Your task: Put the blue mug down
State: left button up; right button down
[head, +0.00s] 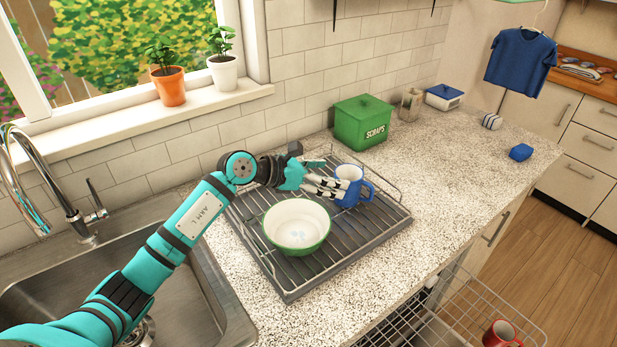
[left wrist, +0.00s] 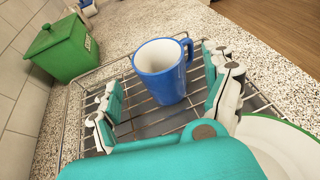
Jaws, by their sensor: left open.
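The blue mug (head: 351,186) stands upright on the metal drying rack (head: 325,262), near its back right part. It also shows in the left wrist view (left wrist: 163,76), with its white inside facing up and its handle to the right. My left gripper (head: 335,189) is open at the mug's left side. In the left wrist view my left gripper (left wrist: 165,98) has one finger on each side of the mug, with visible gaps between them. The mug's base is partly hidden by the gripper in the head view. My right gripper is not in view.
A green-and-white bowl (head: 297,226) sits on the rack, close below my left arm. A green scraps bin (head: 363,122) stands behind the rack. The sink (head: 190,300) is at the left. Bare counter (head: 450,180) lies to the right.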

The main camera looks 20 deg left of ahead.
pick_arm(q)
jog(key=b+v, duration=0.1)
jog(key=v, duration=0.5)
jog(key=shift+s+a, duration=0.2)
dwell(0.4)
